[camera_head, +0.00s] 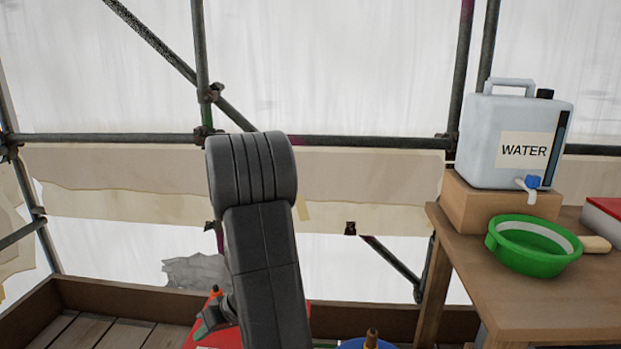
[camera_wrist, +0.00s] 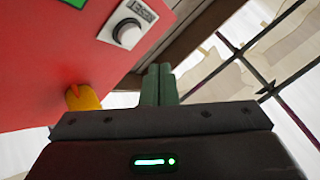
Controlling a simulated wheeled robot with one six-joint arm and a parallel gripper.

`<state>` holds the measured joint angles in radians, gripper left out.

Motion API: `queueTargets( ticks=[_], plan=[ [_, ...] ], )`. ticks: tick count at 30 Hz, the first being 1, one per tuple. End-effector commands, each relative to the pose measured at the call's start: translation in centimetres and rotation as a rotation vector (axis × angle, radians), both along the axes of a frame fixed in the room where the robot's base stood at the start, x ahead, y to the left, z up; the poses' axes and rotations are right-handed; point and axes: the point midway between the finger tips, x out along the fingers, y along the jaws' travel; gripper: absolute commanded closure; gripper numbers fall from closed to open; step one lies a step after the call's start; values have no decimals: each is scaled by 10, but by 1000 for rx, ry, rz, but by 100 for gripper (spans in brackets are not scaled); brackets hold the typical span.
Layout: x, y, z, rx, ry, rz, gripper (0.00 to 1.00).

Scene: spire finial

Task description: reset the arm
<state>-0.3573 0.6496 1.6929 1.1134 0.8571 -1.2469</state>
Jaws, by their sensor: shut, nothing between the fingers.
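My arm rises in the middle of the head view and hides part of the scene behind it. My gripper (camera_wrist: 158,75) shows its two green fingers pressed together in the wrist view, with nothing between them. In the head view my gripper (camera_head: 206,324) is partly hidden low on the left of my arm, by a red surface (camera_head: 228,339). In the wrist view a red panel (camera_wrist: 60,60) fills the upper left. It bears a white round knob (camera_wrist: 128,33) on a pale plate with upside-down lettering, apparently RESET. The fingers appear apart from the knob.
A wooden table (camera_head: 475,262) at right holds a green sieve-like bowl (camera_head: 530,262) and a WATER canister (camera_head: 512,130) on a wooden block (camera_head: 478,203). Scaffold poles (camera_head: 340,142) cross behind. A yellow-orange piece (camera_wrist: 83,97) sits against the red panel. Planks lie at lower left.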

Motion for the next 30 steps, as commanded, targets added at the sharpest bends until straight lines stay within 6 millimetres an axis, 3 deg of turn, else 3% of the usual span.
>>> queueTargets(
  ticks=[3,9,13,25,30],
  plan=[
    [0,0,8,-1,-1,-1,100],
    [0,0,45,0,-4,0,100],
    [0,0,57,-1,-2,0,100],
    [0,0,59,-1,1,-1,100],
    [0,-1,51,-2,1,0,100]
  ],
)
